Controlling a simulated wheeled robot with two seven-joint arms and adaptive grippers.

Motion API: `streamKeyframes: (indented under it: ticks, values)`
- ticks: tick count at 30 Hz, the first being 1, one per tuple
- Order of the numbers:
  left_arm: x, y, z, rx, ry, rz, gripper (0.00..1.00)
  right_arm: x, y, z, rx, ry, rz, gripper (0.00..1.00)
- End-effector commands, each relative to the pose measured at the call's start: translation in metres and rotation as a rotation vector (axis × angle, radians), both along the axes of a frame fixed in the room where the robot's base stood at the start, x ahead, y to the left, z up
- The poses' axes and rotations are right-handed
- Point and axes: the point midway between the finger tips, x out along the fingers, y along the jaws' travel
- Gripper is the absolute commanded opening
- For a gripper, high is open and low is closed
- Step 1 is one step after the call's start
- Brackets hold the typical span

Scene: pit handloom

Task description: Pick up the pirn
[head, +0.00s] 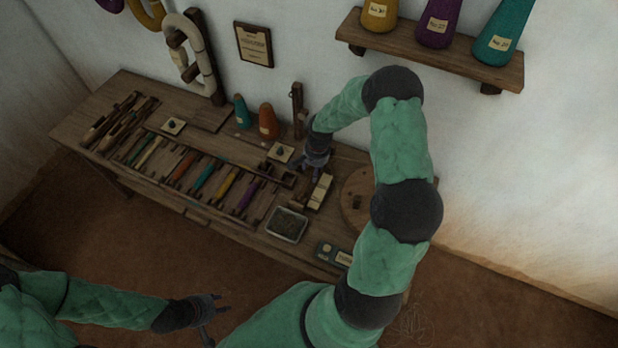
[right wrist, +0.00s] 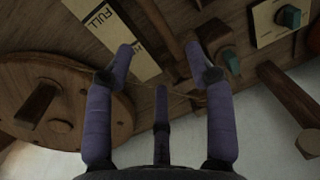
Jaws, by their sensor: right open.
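Several slim coloured pirns lie side by side in a rack on the wooden bench (head: 70,140) in the head view, among them an orange one (head: 183,165), a teal one (head: 204,176) and a purple one (head: 247,195). Which one the task means I cannot tell. My right gripper (head: 317,162) is above the bench, right of the rack; in the right wrist view (right wrist: 160,60) its fingers are apart with nothing held between them. My left gripper (head: 215,314) is open and empty, low in front of the bench and away from it.
A cream card marked FULL (right wrist: 112,32) and a round wooden disc (right wrist: 62,105) lie near my right gripper. Teal and orange cones (head: 267,122) stand at the bench's back. A grey tray (head: 287,225) sits near the front edge. A wall shelf (head: 430,48) holds larger cones.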

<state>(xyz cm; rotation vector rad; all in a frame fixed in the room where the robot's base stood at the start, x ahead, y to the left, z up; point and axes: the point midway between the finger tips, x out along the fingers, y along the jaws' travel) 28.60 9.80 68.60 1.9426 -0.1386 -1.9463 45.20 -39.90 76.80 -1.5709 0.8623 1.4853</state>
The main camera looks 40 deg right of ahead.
Motion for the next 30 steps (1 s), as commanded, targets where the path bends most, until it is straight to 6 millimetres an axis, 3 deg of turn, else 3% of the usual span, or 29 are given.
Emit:
streamKeyframes:
  ticks: [2,8,18,26,30]
  values:
    - [0.0,0.0,-0.004,0.0,0.0,0.0,0.4,0.001,0.001,-0.013,0.001,0.002,0.0,0.55]
    - [0.0,0.0,-0.007,0.0,-0.001,0.0,0.4,0.003,0.002,-0.023,0.0,-0.001,0.001,0.55]
    - [0.0,0.0,-0.023,0.0,-0.001,0.0,0.4,0.008,0.005,-0.066,0.0,-0.001,0.001,0.55]
    - [0.0,0.0,-0.022,0.0,-0.001,0.0,0.4,0.009,0.005,-0.067,0.0,-0.002,0.001,0.55]
    - [0.0,0.0,-0.022,0.0,-0.001,0.0,0.4,0.008,0.005,-0.067,0.001,-0.002,0.001,0.15]
